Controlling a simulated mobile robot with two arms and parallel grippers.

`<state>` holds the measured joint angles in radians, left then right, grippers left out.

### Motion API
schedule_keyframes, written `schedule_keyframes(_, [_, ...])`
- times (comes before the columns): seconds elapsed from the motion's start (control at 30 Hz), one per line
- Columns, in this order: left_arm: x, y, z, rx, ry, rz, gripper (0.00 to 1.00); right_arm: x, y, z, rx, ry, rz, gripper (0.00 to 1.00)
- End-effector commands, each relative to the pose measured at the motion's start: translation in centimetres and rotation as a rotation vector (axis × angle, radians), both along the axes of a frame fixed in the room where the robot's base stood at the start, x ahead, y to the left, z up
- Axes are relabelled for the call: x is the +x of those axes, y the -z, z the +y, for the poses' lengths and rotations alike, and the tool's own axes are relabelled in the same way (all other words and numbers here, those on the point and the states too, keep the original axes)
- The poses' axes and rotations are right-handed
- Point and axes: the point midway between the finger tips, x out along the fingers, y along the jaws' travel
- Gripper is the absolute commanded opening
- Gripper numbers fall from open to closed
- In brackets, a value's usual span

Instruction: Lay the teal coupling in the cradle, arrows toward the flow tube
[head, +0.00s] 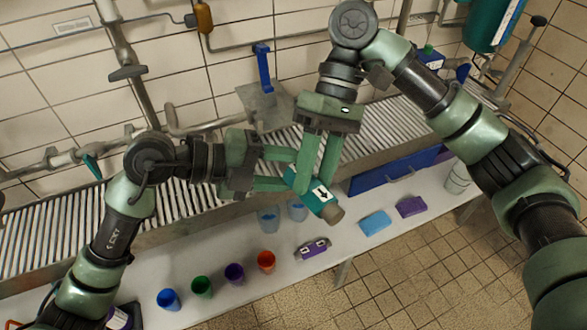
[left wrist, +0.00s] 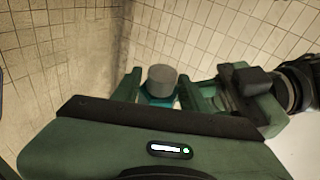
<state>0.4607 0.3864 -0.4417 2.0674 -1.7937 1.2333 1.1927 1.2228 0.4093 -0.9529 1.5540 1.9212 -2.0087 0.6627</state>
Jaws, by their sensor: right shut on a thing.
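The teal coupling (head: 313,202) is held in the air, tilted, with its grey-brown end (head: 333,214) toward the lower right. A white patch with a dark mark shows on its side; I cannot read which way the mark points. My right gripper (head: 316,180) comes from above and is shut on the coupling. My left gripper (head: 292,172) reaches in from the left, its fingers apart at the coupling's other end; whether they grip is unclear. In the left wrist view the coupling's grey end (left wrist: 162,79) shows between the fingers. I cannot pick out the cradle or flow tube surely.
A roller conveyor (head: 205,190) runs behind the arms, with a blue upright (head: 263,68) on a grey plate behind it. Blue (head: 168,299), green (head: 201,287), purple (head: 235,273) and red (head: 266,261) cups stand on the white bench (head: 290,272). Blue (head: 375,222) and purple (head: 411,207) blocks lie to the right.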

Motion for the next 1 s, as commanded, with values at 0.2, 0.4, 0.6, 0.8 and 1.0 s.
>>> schedule_keyframes(0.2, [0.0,0.1,0.1,0.003,0.001,0.003,0.00,0.1,-0.2,-0.1,0.000,0.001,-0.002,0.63])
schedule_keyframes(0.4, [0.0,0.1,0.1,0.003,0.001,0.002,0.00,0.0,-0.1,-0.1,0.000,0.001,-0.002,0.63])
schedule_keyframes(0.6, [0.0,0.0,0.0,0.002,0.001,0.002,0.00,0.5,-0.7,-0.3,-0.001,0.001,-0.002,0.63])
schedule_keyframes(0.8, [0.0,0.0,0.0,0.002,0.001,0.002,0.00,2.5,-3.6,-1.2,-0.004,0.006,-0.006,0.63])
schedule_keyframes(1.0, [0.0,0.1,0.0,0.002,0.001,0.002,0.00,4.6,-6.8,-2.3,-0.004,0.006,-0.006,0.63])
